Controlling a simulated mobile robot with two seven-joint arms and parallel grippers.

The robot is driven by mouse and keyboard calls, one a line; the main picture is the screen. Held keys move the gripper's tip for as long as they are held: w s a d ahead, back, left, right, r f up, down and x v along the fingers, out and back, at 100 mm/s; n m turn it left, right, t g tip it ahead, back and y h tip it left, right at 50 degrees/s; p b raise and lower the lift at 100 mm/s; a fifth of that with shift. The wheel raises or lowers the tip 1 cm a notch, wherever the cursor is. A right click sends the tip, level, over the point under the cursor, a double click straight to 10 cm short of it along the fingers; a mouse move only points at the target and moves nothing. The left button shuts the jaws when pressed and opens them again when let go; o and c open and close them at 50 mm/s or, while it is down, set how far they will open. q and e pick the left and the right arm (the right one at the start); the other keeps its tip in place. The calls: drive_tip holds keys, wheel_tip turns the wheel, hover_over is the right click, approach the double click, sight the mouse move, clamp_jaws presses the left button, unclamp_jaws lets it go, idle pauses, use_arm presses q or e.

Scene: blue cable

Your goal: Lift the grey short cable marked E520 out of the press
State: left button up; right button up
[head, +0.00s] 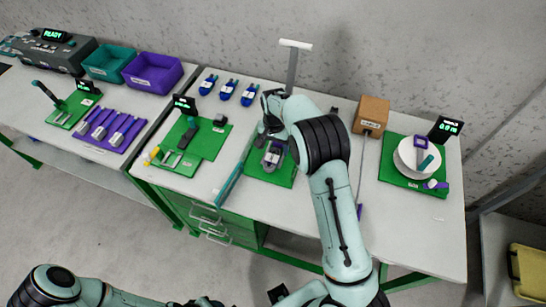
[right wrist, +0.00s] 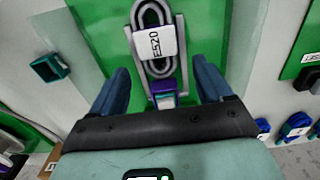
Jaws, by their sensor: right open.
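The grey short cable (right wrist: 160,67) is a coiled loop with a white tag reading E520 (right wrist: 155,42) in the right wrist view. It lies in the press (right wrist: 184,55), between grey side rails on a green mat, with a purple and teal part at its near end. In the head view the cable (head: 272,155) lies on a green mat at the middle of the bench. My right gripper (right wrist: 163,88) is open and empty, with one blue finger on each side of the cable's near end; I see no contact. My left gripper is out of view; only its arm shows.
A post with a white bar (head: 292,68) stands behind the press. Several blue connectors (head: 227,91) lie at the back left. A brown box (head: 371,115) and a white round dish (head: 417,157) are to the right. Purple (head: 152,72) and teal bins stand far left.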

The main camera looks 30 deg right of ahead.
wheel_tip(320, 180, down, 2)
drive_tip(key=shift+f, duration=0.25)
drive_tip(key=c, duration=1.2)
drive_tip(key=shift+o, duration=0.2)
drive_tip(key=shift+r, duration=0.15)
